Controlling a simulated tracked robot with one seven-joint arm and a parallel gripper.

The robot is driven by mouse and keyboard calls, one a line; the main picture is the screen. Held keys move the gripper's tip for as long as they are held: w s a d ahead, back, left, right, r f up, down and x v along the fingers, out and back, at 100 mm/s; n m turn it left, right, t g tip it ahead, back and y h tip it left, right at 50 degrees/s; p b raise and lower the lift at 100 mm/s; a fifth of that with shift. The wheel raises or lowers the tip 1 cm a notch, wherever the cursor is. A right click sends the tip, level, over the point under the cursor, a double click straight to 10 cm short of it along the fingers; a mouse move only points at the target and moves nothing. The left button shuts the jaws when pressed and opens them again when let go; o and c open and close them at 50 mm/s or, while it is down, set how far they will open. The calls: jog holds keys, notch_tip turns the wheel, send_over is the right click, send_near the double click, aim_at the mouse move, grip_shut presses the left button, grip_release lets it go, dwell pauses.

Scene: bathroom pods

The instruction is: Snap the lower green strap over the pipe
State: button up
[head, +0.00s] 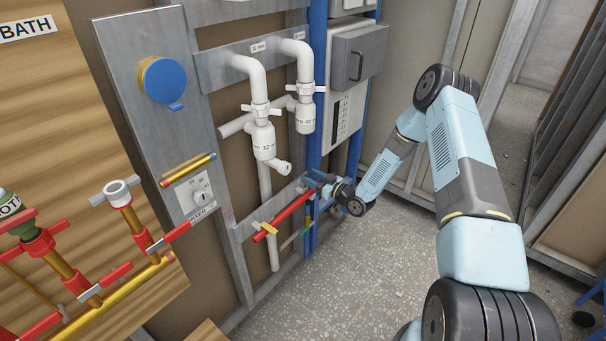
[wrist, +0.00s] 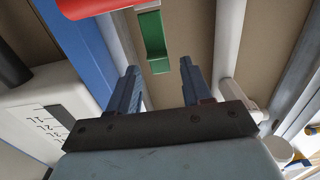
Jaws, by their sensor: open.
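A green strap (wrist: 153,42) shows in the wrist view beyond and between my fingertips, with a gap to them. It looks like an open channel piece; I cannot tell whether it touches a pipe. In the head view a small green piece (head: 307,229) shows low beside the blue post. A pale pipe (wrist: 229,38) runs up to the right of the green strap in the wrist view. My gripper (wrist: 159,82) is open and empty, its two blue-grey fingers apart. In the head view my gripper (head: 318,184) is small and partly hidden against the blue post.
A red bar (head: 285,214) with a yellow end lies close to my gripper; its red end (wrist: 95,6) shows at the wrist view's top. The blue post (head: 316,90) and grey box (head: 357,58) stand close by. White pipes (head: 264,145) are left. The floor (head: 370,270) is clear.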

aim_at(307, 175)
jog(key=shift+x, duration=2.3)
jog(key=shift+c, duration=0.3)
jog(key=shift+d, duration=0.1)
grip_shut()
